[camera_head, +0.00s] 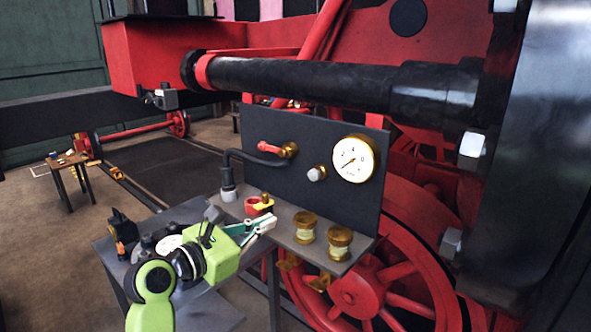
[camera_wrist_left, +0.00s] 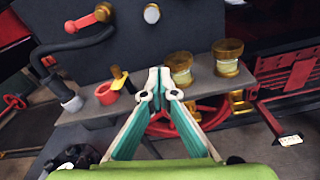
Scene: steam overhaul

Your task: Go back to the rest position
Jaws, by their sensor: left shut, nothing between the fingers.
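My left gripper (camera_head: 266,222) reaches in from the lower left in the head view, in front of the grey shelf below the gauge panel. In the left wrist view its two fingers (camera_wrist_left: 159,88) meet at the tips, shut with nothing between them. It is beside a red ring-shaped part (camera_head: 252,206) and a yellow-and-brass fitting (camera_head: 265,202), and left of two brass-capped jars (camera_head: 305,228). Whether the fingertips touch the shelf (camera_head: 285,240) cannot be told. My right gripper is not in view.
A dark panel (camera_head: 320,140) carries a pressure gauge (camera_head: 354,159), a red-handled valve (camera_head: 272,148) and a bent hose (camera_head: 230,160). A grey table (camera_head: 115,262) with small parts stands at lower left. The red locomotive wheel (camera_head: 400,270) is behind.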

